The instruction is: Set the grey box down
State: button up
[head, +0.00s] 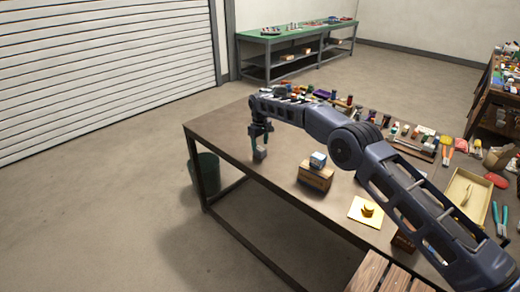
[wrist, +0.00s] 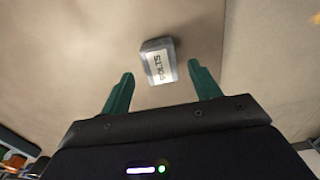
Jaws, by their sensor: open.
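The grey box (head: 260,154) stands on the brown table near its left corner, just below my gripper (head: 259,139). In the wrist view the grey box (wrist: 160,63) shows a pale label reading "BOLTS". My gripper is open, with its two green fingers (wrist: 160,80) apart on either side of the box. Gaps show between the box and both fingers. The box lies mostly beyond the fingertips, over a plain brown surface.
A brown box (head: 315,177) with a small blue-and-white box (head: 318,160) on top stands to the right. A yellow piece (head: 367,210) sits on a pale square further right. Tools and jars crowd the table's back. A dark green bin (head: 207,172) stands beside the table.

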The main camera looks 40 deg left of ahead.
aim_at(260, 149)
notch_tip(260, 149, up, 8)
jog(key=shift+r, duration=0.15)
dwell(0.3)
